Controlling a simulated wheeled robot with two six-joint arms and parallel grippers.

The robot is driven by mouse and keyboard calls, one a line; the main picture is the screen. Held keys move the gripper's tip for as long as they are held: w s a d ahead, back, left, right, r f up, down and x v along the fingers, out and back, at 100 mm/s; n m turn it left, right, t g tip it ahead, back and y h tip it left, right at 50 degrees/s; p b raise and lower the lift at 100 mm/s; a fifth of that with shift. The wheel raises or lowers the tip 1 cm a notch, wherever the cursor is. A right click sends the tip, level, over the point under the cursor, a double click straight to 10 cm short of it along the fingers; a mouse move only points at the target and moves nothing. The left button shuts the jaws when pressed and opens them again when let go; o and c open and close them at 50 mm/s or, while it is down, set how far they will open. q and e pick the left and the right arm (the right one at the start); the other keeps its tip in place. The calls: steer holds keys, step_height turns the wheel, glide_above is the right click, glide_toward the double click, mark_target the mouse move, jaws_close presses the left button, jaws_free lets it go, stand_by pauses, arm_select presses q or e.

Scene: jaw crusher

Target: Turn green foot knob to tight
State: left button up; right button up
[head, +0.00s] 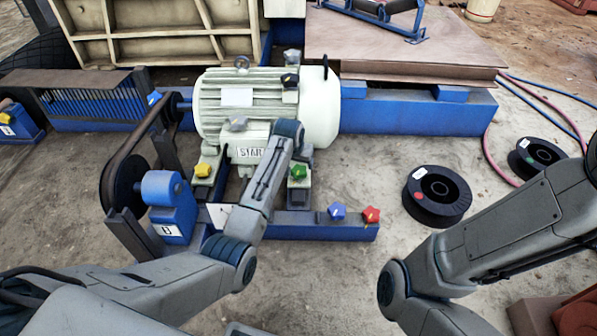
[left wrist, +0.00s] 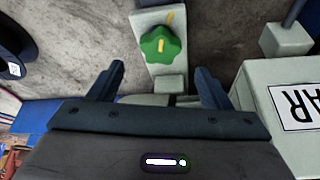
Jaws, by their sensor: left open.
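The green foot knob (head: 298,171) is a star-shaped knob on the motor's pale right foot, in front of the motor (head: 265,105). In the left wrist view the green knob (left wrist: 161,45) carries a yellow line on top, and a separate yellow mark (left wrist: 170,18) shows on the foot beyond it. My left gripper (left wrist: 160,75) is open, with its two dark fingers apart. The knob appears ahead of the gap between the fingertips, and nothing is held. In the head view my left wrist hides part of the motor. My right gripper is out of view; only its arm shows.
A yellow knob (head: 203,170) sits on the left foot. Blue (head: 337,211) and red (head: 371,215) knobs sit on the blue rail to the right. A belt pulley (head: 122,186) stands left. A black spool (head: 437,196) lies on open floor at right.

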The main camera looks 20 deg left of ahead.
mark_target(299, 170)
arm_select(q)
steer(key=b+x, duration=0.3)
steer(key=x, duration=0.2)
steer(key=shift+f, duration=0.2)
steer(key=shift+w+f+b, duration=0.25)
steer(key=shift+f+b, duration=0.2)
steer(key=shift+b, duration=0.05)
